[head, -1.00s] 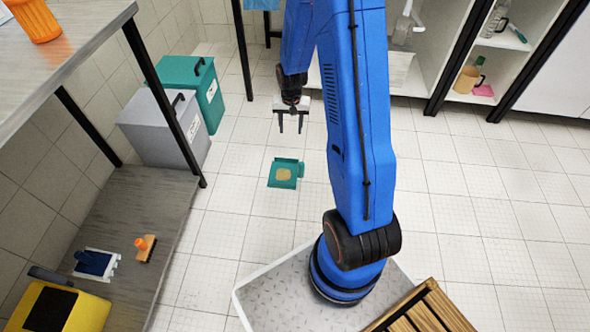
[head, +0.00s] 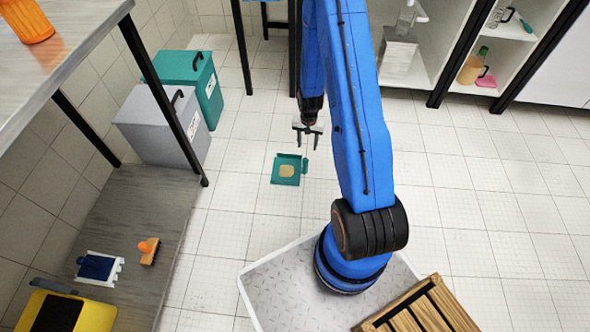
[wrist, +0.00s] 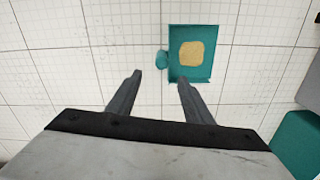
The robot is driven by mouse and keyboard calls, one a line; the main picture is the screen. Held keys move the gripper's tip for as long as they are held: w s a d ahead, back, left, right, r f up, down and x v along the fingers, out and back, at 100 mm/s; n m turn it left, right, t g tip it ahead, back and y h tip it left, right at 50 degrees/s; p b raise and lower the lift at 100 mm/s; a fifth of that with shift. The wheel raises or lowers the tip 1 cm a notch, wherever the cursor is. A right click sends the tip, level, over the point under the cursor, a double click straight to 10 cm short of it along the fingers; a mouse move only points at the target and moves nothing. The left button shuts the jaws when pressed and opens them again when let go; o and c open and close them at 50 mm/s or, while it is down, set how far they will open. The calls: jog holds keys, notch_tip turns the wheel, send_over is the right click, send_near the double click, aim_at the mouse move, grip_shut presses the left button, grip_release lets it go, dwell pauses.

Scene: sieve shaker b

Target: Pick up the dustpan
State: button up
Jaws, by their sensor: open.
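The dustpan (head: 286,170) is teal and lies on the white tiled floor, with a tan patch on its pan. A short teal handle (head: 305,165) sticks out at its right side in the head view. My gripper (head: 308,146) is open and empty, close to the dustpan and apart from it. In the wrist view the dustpan (wrist: 191,54) is ahead of the right fingertip, and its handle (wrist: 162,60) lies ahead of the space between the fingertips of my gripper (wrist: 159,78).
A grey bin (head: 163,130) and a teal bin (head: 193,80) stand to the left. Open cabinets (head: 440,60) stand at the back right. The floor around the dustpan is clear.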

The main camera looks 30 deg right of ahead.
aim_at(306, 159)
jog(key=shift+a+f, duration=0.15)
jog(key=shift+f, duration=3.2)
jog(key=shift+a+f, duration=0.1)
jog(key=shift+f, duration=3.25)
jog(key=shift+c, duration=0.3)
grip_shut()
